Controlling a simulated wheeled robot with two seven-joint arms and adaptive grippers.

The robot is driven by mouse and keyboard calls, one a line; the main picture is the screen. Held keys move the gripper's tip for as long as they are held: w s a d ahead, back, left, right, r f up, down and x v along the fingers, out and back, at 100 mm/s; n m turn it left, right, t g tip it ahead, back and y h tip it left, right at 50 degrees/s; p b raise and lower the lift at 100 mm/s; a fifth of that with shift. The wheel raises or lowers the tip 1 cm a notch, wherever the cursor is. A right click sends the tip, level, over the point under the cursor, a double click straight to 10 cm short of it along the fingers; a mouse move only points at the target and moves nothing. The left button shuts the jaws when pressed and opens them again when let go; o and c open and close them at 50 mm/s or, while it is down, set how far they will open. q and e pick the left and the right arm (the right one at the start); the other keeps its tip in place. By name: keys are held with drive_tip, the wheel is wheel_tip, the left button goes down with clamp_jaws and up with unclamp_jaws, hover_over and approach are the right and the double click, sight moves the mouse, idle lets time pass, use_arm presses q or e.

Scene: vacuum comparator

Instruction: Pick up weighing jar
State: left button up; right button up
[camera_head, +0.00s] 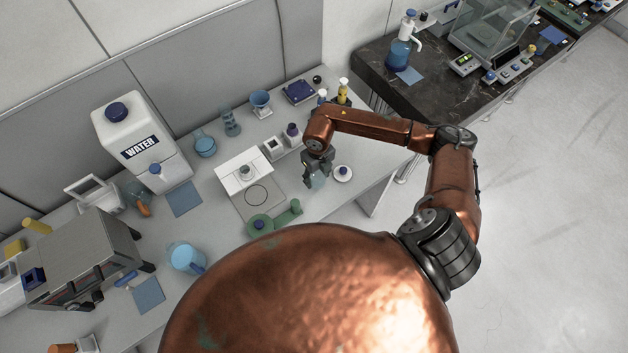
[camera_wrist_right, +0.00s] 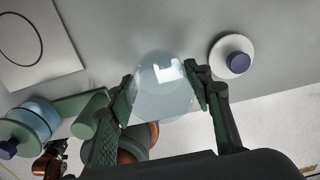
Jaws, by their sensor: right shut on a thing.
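The weighing jar (camera_wrist_right: 163,85) is a clear, pale bluish glass vessel. In the right wrist view it sits between the two fingers of my right gripper (camera_wrist_right: 163,98), which is shut on it. In the head view the jar (camera_head: 318,183) shows only as a small pale shape under my right gripper (camera_head: 316,176), near the front edge of the bench. I cannot tell whether the jar touches the bench. My left gripper is not in either view.
A white lid with a blue knob (camera_head: 343,173) lies right of the jar. A white board with a black circle (camera_head: 236,200) and a green holder (camera_head: 275,219) lie to its left. A water container (camera_head: 140,150) and several vessels stand along the back. A dark bench (camera_head: 440,88) is at upper right.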

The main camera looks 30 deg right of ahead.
drive_tip(key=s+d+r+b, duration=0.2)
drive_tip(key=s+d+r, duration=0.5)
drive_tip(key=s+r, duration=0.3)
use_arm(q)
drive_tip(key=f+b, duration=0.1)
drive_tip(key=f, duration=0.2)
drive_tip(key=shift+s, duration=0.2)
use_arm(e)
drive_tip(key=w+a+r+n, duration=0.3)
drive_tip(key=a+n, duration=0.4)
drive_tip(key=n, duration=1)
drive_tip(key=w+a+r+n, duration=0.3)
drive_tip(key=w+a+n, duration=0.2)
drive_tip(key=n, duration=1.3)
drive_tip(key=shift+w+a, duration=0.4)
drive_tip(key=shift+a, duration=0.45)
drive_tip(key=shift+a, duration=0.1)
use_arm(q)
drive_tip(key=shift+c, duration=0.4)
